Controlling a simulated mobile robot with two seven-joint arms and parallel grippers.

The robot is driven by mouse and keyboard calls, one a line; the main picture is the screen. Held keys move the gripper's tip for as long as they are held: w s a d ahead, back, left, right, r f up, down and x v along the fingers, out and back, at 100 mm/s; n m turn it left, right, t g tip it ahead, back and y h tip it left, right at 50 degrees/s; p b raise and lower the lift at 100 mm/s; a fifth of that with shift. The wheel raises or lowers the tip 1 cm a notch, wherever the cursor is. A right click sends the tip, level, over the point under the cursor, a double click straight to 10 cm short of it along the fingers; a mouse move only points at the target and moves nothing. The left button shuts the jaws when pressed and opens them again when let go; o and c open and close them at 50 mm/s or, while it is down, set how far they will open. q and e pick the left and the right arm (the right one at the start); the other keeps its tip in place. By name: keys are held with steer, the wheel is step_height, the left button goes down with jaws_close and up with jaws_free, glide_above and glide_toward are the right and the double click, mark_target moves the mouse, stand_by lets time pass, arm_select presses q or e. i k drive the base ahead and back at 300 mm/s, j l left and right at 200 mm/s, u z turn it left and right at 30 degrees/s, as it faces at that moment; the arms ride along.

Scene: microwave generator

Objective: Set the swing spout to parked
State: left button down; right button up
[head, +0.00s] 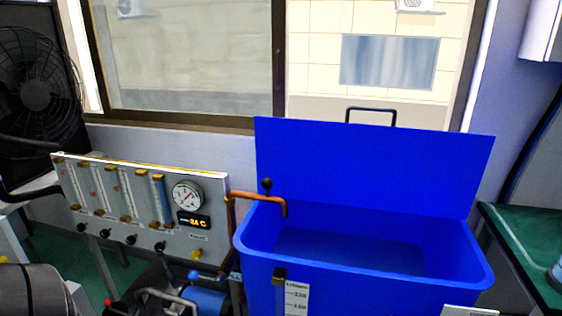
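The swing spout (258,197) is a copper pipe with a black ball knob standing up on it. It runs from a copper riser beside the flow panel to the right, over the left rim of the blue tank (365,288). Its outlet end bends down over the tank's open interior. The tank's blue lid (375,165) stands raised at the back, with a dark handle on top. Neither of my grippers is visible in the head view.
A white panel (150,235) with flow tubes, a round gauge and a display reading about 24 C stands left of the tank. A blue cylinder (205,300) and machinery sit low in front of it. A green-topped bench (525,240) is at right, a black fan (38,95) far left.

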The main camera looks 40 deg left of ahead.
mark_target(267, 184)
steer(key=k+j+z, duration=0.2)
steer(key=j, duration=0.2)
steer(key=k+j+z, duration=0.2)
steer(key=j, duration=0.2)
steer(key=k+j, duration=0.15)
steer(key=j, duration=0.25)
steer(key=k+j, duration=0.2)
steer(key=j, duration=0.15)
steer(key=j+z, duration=0.05)
